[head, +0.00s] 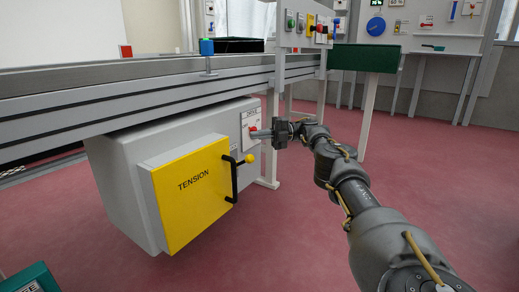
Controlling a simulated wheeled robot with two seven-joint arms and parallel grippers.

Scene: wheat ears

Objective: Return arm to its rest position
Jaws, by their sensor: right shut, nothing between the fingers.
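My right arm reaches in from the lower right, extended forward. My right gripper (264,134) is shut with nothing in it. Its tip shows right by a small red knob (253,131) on a white panel (248,118) of a grey cabinet (115,190); I cannot tell whether they touch. My left gripper is out of view.
The cabinet has a yellow door (190,205) marked TENSION, with a black handle (236,180) and yellow knob. A grey conveyor frame (150,95) runs above it. A green box (363,57) stands beyond. A teal object (30,280) is at lower left. Red floor (300,240) is clear.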

